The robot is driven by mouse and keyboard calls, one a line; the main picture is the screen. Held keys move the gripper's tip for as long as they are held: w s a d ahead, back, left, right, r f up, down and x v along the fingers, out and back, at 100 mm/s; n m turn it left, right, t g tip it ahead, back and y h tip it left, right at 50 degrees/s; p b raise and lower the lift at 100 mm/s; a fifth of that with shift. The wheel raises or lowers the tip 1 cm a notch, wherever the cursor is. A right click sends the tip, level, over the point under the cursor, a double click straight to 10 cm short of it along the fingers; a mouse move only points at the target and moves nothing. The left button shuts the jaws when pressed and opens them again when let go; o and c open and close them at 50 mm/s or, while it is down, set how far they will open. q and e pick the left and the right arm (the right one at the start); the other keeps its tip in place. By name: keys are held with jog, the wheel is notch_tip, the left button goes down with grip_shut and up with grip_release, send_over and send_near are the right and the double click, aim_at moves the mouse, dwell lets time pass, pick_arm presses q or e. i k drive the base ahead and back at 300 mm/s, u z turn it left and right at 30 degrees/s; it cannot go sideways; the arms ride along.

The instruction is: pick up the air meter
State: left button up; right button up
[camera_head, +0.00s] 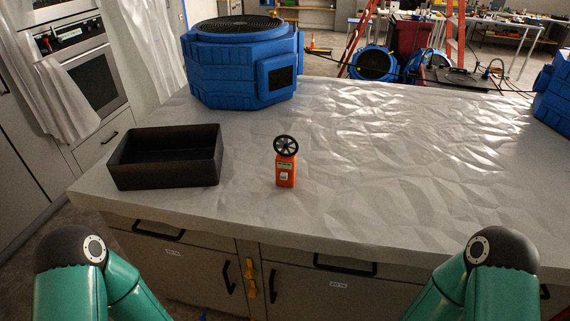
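The air meter (286,170) is a small orange handheld device with a round black fan head on top. It stands upright on the covered counter (390,190), near the middle of the view, to the right of a black open box. Green arm parts of mine show at the lower left and lower right, below the counter's front edge. Neither of my grippers is in view. Nothing touches or hides the air meter.
The black box (166,170) looks empty. A large blue air mover (238,90) stands behind it, and another blue unit (554,93) stands at the right edge. The crinkled counter cover is clear right of the air meter. Drawers line the counter's front.

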aim_at(284, 162)
jog(key=u, duration=0.65)
jog(key=i, duration=0.15)
jog(key=z, duration=2.9)
jog(key=k, duration=1.25)
jog(key=u, duration=0.5)
jog(key=i, duration=0.9)
jog(key=u, duration=1.05)
jog(key=i, duration=0.55)
jog(key=u, duration=0.3)
